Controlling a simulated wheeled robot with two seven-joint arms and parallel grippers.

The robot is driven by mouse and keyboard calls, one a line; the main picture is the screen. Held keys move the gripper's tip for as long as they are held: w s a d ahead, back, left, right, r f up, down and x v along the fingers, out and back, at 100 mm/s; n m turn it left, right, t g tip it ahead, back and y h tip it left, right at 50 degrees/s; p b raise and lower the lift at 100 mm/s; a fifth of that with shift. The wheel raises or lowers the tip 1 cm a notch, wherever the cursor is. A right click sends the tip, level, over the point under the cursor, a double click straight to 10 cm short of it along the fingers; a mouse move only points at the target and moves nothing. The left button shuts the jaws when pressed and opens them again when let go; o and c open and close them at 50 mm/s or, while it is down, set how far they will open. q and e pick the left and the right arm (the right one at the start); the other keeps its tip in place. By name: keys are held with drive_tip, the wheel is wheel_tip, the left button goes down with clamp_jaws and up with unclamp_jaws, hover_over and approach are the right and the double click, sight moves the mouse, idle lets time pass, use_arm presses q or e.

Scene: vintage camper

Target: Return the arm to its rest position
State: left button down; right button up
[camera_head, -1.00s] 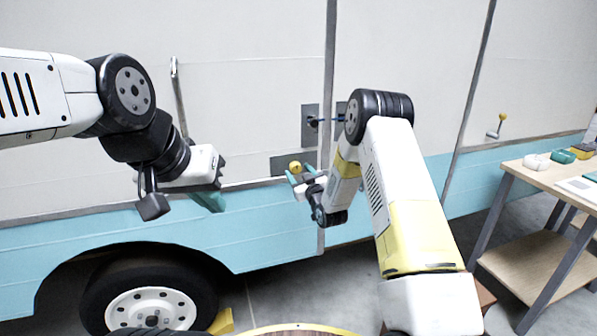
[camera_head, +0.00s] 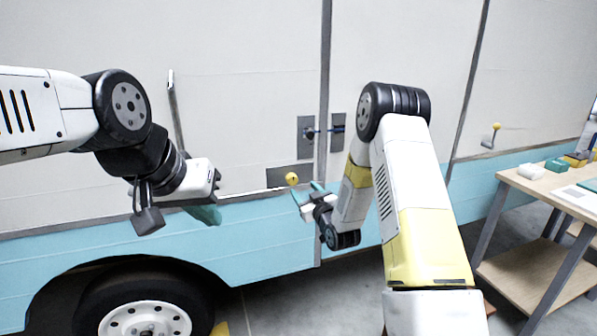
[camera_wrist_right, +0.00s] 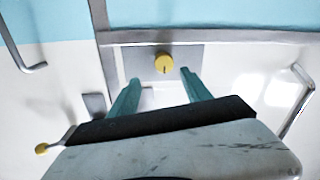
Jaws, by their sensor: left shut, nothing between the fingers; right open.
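My right gripper (camera_head: 308,194) is open and empty, in front of the camper's side in the head view. Its teal fingers (camera_wrist_right: 160,92) point toward a yellow knob (camera_wrist_right: 163,63) on a grey plate in the right wrist view, apart from it. The knob also shows in the head view (camera_head: 291,179), just up and left of the fingers. My left gripper (camera_head: 208,213) is shut and empty, at the left in front of the camper, its teal fingers pointing down.
A wheel (camera_head: 145,308) is at lower left. A workbench (camera_head: 531,182) with small items stands at right.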

drive_tip(key=s+d+r+m+g+h, duration=0.2)
drive_tip(key=s+d+r, duration=0.2)
drive_tip(key=s+r, duration=0.3)
drive_tip(key=s+d+r+m+g+h, duration=0.1)
drive_tip(key=s+d+r+g+h, duration=0.2)
drive_tip(key=r, duration=0.6)
drive_tip(key=s+d+r+m+g, duration=0.1)
drive_tip(key=s+g, duration=0.1)
drive_tip(key=s, duration=1.3)
drive_tip(key=s+d+r+m+g, duration=0.1)
drive_tip(key=s+d+m+g, duration=0.1)
drive_tip(key=s, duration=1.3)
drive_tip(key=shift+s+d+r+g+y, duration=0.15)
drive_tip(key=shift+d+r+g+y, duration=0.2)
drive_tip(key=shift+g, duration=0.35)
drive_tip(key=shift+a, duration=0.1)
